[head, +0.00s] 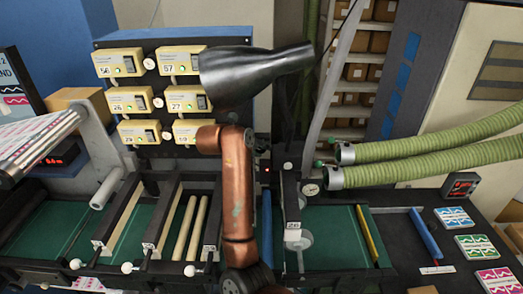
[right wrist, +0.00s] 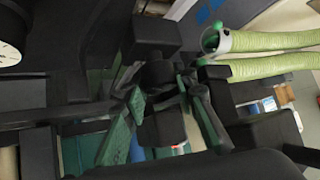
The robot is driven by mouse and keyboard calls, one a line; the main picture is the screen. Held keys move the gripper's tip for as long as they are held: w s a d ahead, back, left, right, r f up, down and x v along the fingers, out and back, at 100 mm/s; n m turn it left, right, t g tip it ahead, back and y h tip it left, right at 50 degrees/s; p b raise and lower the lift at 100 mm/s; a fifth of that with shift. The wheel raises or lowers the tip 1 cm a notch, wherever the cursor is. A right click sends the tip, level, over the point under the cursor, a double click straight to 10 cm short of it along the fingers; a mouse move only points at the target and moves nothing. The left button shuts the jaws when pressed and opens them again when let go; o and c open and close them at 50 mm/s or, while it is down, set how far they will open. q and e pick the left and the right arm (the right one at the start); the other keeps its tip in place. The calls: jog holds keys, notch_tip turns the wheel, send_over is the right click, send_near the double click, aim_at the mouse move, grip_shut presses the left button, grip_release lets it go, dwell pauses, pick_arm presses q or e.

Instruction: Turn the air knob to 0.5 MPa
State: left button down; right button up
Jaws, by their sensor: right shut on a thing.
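My right gripper (head: 286,158) is by the dark upright post in the middle of the head view, where it blends into the dark parts around it. In the right wrist view the right gripper (right wrist: 160,88) has its two green-padded fingers closed on either side of a dark round knob (right wrist: 158,74), touching it. The knob is not clear in the head view. A small white round gauge (head: 311,188) sits just right of the post; its reading is too small to tell. My left gripper is not in view.
Two green ribbed hoses (head: 430,150) end close to the right of the gripper. Yellow numbered control boxes (head: 120,62) line the panel at the left. Slotted green trays (head: 335,235) lie below. Colored cards (head: 477,247) lie on the dark table at the right.

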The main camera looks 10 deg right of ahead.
jog(key=shift+r, duration=0.15)
jog(key=o, duration=1.1)
jog(key=shift+a, duration=0.15)
jog(key=shift+o, duration=0.3)
jog(key=v, duration=1.1)
jog(key=shift+s+a+r, duration=0.25)
